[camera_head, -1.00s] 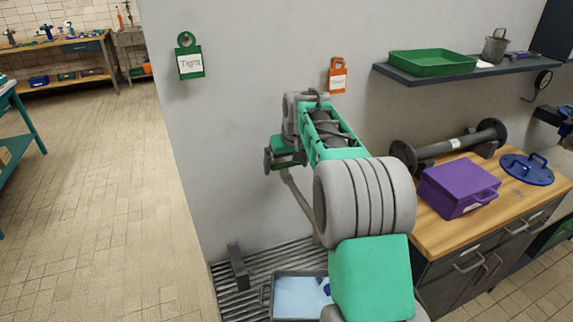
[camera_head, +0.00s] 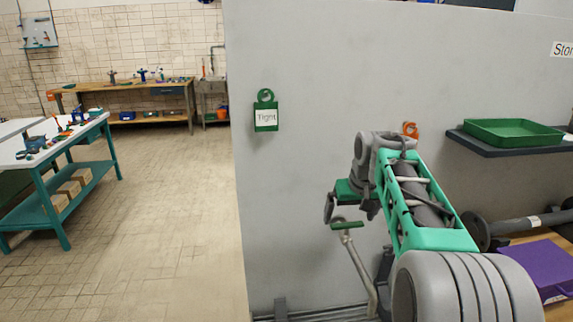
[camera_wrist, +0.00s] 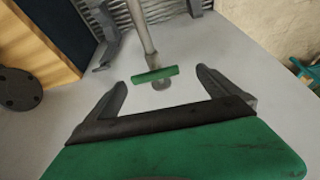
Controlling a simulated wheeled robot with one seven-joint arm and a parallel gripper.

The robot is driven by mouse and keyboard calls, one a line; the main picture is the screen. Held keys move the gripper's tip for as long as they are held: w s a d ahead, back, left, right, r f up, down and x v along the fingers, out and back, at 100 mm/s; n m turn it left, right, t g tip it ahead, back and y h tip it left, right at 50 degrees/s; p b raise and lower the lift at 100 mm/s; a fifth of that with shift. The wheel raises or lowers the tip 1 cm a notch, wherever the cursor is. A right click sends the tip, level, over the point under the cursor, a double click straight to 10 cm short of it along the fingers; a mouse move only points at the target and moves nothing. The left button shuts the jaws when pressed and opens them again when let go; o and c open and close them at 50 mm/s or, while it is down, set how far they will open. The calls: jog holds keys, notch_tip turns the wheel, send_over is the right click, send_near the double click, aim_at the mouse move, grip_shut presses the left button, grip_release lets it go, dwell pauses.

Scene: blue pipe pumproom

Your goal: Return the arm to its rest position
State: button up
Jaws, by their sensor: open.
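My arm extends from the lower right of the head view toward the grey wall. My gripper (camera_wrist: 160,90) shows in the wrist view with its two dark fingers spread wide and nothing between them. The same green handle (camera_head: 347,226) shows just below my wrist in the head view.
A green "Tight" tag (camera_head: 265,115) hangs on the grey wall (camera_head: 310,60). An orange tag (camera_head: 411,129) is partly hidden behind my arm. A shelf with a green tray (camera_head: 512,132) and a purple box (camera_head: 535,268) are at right. Open tiled floor (camera_head: 165,220) lies left.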

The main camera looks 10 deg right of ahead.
jog(key=s+a+f, duration=0.3)
jog(key=s+a, duration=0.1)
jog(key=s, duration=0.4)
jog(key=s+a+f, duration=0.4)
jog(key=s, duration=0.5)
jog(key=s+a+f+g, duration=0.1)
jog(key=s+a+f, duration=0.3)
jog(key=s, duration=0.5)
jog(key=shift+s+f+n, duration=0.25)
jog(key=shift+n, duration=0.05)
